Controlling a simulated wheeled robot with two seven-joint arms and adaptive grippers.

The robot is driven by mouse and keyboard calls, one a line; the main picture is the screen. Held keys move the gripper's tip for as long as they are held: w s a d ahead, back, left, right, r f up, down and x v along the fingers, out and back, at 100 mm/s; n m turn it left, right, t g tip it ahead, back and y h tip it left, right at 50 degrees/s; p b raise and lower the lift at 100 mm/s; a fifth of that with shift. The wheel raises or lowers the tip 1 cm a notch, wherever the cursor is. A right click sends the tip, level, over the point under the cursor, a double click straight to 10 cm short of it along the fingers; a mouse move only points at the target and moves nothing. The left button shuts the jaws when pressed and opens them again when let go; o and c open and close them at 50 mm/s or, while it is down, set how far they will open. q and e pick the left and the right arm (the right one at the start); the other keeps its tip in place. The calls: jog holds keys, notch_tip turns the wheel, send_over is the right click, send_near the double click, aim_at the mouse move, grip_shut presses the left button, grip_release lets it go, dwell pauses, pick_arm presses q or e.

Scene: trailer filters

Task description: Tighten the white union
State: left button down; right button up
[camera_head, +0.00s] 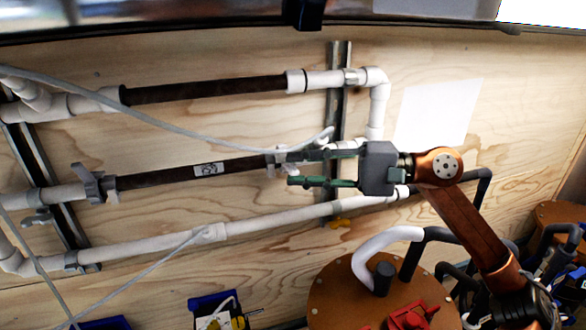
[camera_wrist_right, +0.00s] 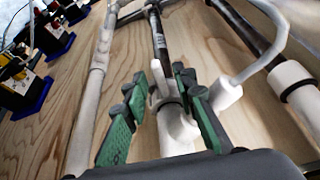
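A white union (camera_head: 277,158) with small wings sits at the right end of the middle dark filter tube (camera_head: 160,178). In the right wrist view the white union (camera_wrist_right: 170,102) shows between and beyond my green-padded fingers, with white pipe running on below it. My right gripper (camera_head: 291,169) reaches in from the right with its two fingers apart, and its tips are close to the union. In the right wrist view the gripper (camera_wrist_right: 160,84) is open with a finger on each side of the union. I cannot tell whether either finger touches it. My left gripper is not in view.
A grey winged fitting (camera_head: 95,183) sits at the tube's left end. An upper dark tube (camera_head: 205,89) and a lower white pipe (camera_head: 270,223) run alongside. A thin grey hose (camera_head: 190,133) crosses near the union. A copper-coloured lid (camera_head: 335,292) with black pipes stands below.

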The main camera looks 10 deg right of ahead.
jog(key=v, duration=1)
jog(key=shift+d, duration=0.15)
